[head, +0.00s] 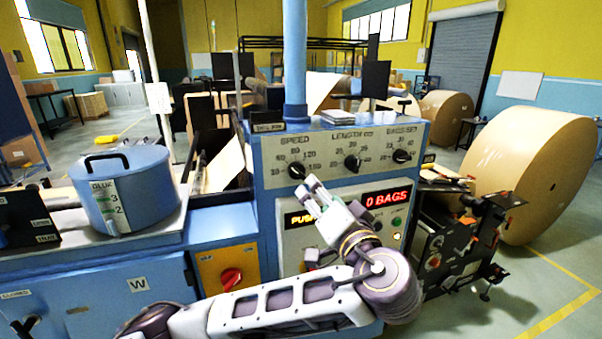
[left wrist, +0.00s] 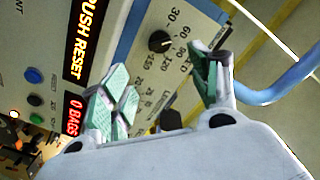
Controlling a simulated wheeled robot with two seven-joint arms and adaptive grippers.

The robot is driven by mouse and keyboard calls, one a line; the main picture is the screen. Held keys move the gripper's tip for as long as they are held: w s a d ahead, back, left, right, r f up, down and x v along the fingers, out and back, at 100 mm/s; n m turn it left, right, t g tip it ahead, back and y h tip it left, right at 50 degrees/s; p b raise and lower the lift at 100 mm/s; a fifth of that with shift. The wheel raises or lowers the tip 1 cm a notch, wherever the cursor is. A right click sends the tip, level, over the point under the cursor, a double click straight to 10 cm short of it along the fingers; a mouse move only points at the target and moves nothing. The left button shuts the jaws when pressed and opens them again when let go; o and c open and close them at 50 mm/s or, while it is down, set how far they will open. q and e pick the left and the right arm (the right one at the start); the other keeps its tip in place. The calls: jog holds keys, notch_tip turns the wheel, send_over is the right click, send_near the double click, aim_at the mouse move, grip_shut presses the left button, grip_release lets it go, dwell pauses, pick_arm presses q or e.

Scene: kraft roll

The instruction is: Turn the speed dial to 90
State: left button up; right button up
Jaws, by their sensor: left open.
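The speed dial (head: 297,170) is a black knob under the word SPEED at the left of the blue control panel (head: 270,190). Its scale runs from 30 to 150; I cannot read its pointer surely. My left gripper (head: 308,188) is open and empty, just below and right of the dial, apart from it. In the left wrist view the speed dial (left wrist: 159,41) shows beyond the gap between the two green-padded fingers (left wrist: 162,88). My right gripper is not in view.
The length dial (head: 352,163) and the bags dial (head: 401,156) sit right of the speed dial. Below are a red display (head: 387,197) reading 0 BAGS and a PUSH RESET display (left wrist: 88,35). A blue glue pot (head: 125,190) stands left, and a red knob (head: 231,279) is lower left.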

aim_at(301, 174)
pick_arm(q)
jog(key=p+x, duration=0.4)
jog(key=x, duration=0.7)
jog(key=shift+w+a+r, duration=0.1)
jog(key=shift+w+a, duration=0.05)
jog(key=shift+w, duration=0.15)
jog(key=shift+x, duration=0.9)
jog(key=c, duration=1)
